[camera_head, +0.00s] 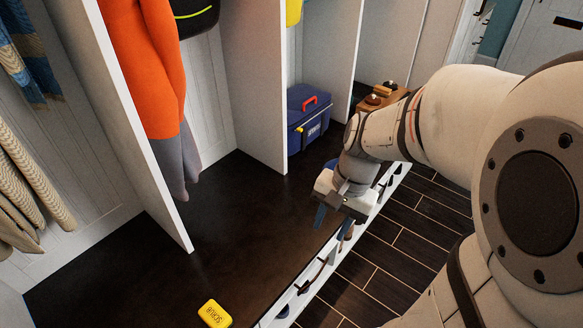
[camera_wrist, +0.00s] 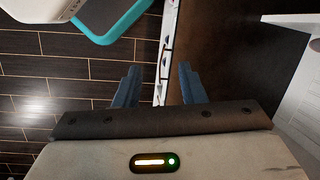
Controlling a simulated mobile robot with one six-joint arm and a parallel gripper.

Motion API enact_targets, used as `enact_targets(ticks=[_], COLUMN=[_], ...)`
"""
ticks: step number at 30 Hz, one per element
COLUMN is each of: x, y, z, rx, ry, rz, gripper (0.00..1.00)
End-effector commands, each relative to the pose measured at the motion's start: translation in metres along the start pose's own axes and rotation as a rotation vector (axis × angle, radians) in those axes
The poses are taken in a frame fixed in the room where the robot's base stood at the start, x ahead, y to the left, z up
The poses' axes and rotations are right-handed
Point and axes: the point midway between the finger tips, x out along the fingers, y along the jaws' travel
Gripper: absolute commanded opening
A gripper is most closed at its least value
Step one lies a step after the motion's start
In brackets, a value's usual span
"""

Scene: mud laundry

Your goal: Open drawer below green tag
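A row of white drawer fronts (camera_head: 273,313) runs along the front of the dark bench, seen steeply from above, with dark handles (camera_head: 326,262) on it. I cannot make out a green tag in either view. My gripper (camera_head: 334,226) is over the front edge of the bench, near the drawer fronts. In the wrist view my gripper (camera_wrist: 158,80) has its two blue fingers spread apart with nothing held. The white drawer edge (camera_wrist: 168,45) shows between and beyond them. I cannot tell whether the fingers are around a handle.
The dark bench top (camera_head: 150,265) carries a yellow scrub box (camera_head: 214,314), a blue toolbox (camera_head: 308,115) and a wooden item (camera_head: 378,96). White dividers (camera_head: 255,80) stand on it. An orange garment (camera_head: 145,70) hangs between them. Dark floor planks (camera_head: 400,260) lie clear in front.

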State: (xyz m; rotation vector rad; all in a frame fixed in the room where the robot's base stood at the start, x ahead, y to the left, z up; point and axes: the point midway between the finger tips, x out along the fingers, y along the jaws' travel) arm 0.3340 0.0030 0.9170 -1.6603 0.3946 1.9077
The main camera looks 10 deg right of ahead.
Motion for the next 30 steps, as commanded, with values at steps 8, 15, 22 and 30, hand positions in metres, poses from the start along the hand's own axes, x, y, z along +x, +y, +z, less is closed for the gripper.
enact_targets(ticks=[8,15,22,30], x=[0.117,0.21,0.306,0.419], y=[0.003,0.011,0.03,0.065], z=[-0.055,-0.107,-0.16,-0.214], rx=[0.658,1.213,1.719,2.216], ry=[-0.351,-0.668,-1.009,-1.448], rz=[-0.067,-0.088,-0.072,-0.009], gripper=[0.33,0.33,0.33,0.33])
